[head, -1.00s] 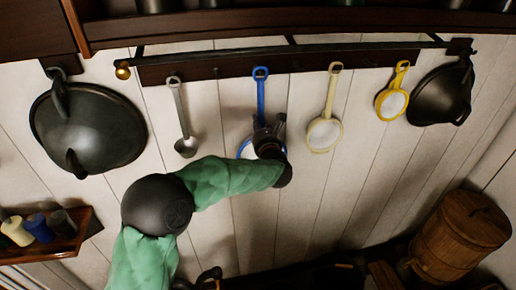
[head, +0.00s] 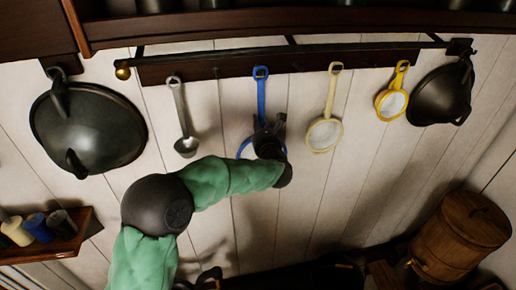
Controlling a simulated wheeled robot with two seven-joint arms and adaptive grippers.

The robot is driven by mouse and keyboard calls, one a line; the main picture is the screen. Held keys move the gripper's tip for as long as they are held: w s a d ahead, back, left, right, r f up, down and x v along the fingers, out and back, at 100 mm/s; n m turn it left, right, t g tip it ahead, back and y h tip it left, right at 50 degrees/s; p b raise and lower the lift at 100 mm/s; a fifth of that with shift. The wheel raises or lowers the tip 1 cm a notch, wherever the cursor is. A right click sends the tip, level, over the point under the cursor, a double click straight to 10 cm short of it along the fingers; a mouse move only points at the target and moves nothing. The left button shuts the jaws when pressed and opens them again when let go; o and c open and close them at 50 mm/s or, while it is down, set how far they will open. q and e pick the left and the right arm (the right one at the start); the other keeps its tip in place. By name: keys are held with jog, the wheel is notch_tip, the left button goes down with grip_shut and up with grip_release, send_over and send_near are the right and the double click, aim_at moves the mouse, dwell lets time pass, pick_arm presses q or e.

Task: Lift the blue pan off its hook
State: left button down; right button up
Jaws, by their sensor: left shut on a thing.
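The blue pan (head: 261,95) hangs upright from the dark rail on the white plank wall, its looped handle end at the rail. My left gripper (head: 268,136) is shut on the blue pan, at the lower handle just above the bowl. The gripper and wrist hide most of the bowl; part of its blue rim shows to the left. Whether the loop still touches its hook is too small to tell. My right gripper is not seen for certain.
A grey ladle (head: 186,145) hangs left of the blue pan. A cream pan (head: 324,134) and a yellow pan (head: 391,104) hang to the right. Large dark woks (head: 90,130) hang at both ends. A shelf (head: 300,22) runs above; a wooden barrel (head: 462,240) stands lower right.

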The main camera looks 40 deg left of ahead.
pick_arm(q)
jog(key=shift+w+r, duration=0.1)
jog(key=shift+r, duration=0.15)
jog(key=shift+r, duration=0.45)
jog(key=shift+d+b, duration=0.1)
jog(key=shift+b, duration=0.25)
jog(key=b+v, duration=0.3)
jog(key=v, duration=0.5)
dwell(1.3)
jog(key=shift+d, duration=0.1)
jog(key=shift+s, duration=0.2)
